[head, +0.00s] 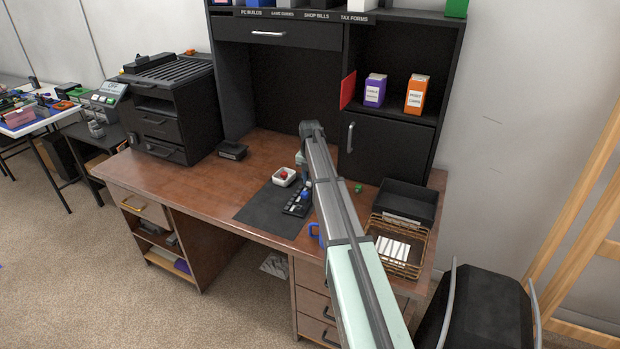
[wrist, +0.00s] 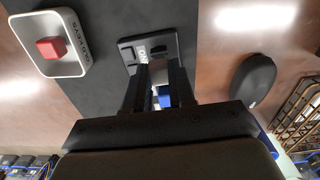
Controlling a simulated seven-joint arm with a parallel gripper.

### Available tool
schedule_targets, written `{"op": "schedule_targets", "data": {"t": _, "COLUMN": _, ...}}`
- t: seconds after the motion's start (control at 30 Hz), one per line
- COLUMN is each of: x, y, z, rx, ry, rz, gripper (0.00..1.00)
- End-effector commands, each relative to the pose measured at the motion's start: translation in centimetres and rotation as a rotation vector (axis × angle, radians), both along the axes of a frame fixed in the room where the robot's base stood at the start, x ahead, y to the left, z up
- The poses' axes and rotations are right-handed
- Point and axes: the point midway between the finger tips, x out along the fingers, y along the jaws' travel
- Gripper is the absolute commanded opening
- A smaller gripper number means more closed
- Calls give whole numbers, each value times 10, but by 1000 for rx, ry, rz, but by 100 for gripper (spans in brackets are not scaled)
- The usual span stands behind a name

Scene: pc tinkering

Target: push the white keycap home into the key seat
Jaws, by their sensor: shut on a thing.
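My gripper (wrist: 157,66) points down over the small dark key pad (wrist: 129,54) and is shut on a pale piece that looks like the white keycap. The fingers and the narrow gap hide most of the keycap, and I cannot tell whether it touches the key seat. The seat is hidden under the fingertips. A pale marked patch shows on the pad just beyond the fingers. A blue part (wrist: 165,101) shows in the gap between the fingers. In the head view, the key pad (head: 295,204) lies on the dark mat, partly behind my arm.
A white dish (wrist: 77,68) with a red keycap (wrist: 51,48) stands left of the pad. A black rounded object (wrist: 252,78) lies to the right. A wicker basket (head: 411,268) and black tray (head: 424,196) stand at the desk's right. The dark mat (head: 262,214) is clear at front left.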

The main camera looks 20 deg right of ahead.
Motion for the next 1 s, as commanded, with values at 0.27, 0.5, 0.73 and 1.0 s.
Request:
{"op": "schedule_targets", "data": {"t": 0.27, "x": 0, "y": 0, "z": -5, "rx": 0, "ry": 0, "rz": 0, "gripper": 0}}
{"op": "schedule_targets", "data": {"t": 0.5, "x": 0, "y": 0, "z": -9, "rx": 0, "ry": 0, "rz": 0, "gripper": 0}}
{"op": "schedule_targets", "data": {"t": 0.73, "x": 0, "y": 0, "z": -13, "rx": 0, "ry": 0, "rz": 0, "gripper": 0}}
{"op": "schedule_targets", "data": {"t": 1.0, "x": 0, "y": 0, "z": -18, "rx": 0, "ry": 0, "rz": 0, "gripper": 0}}
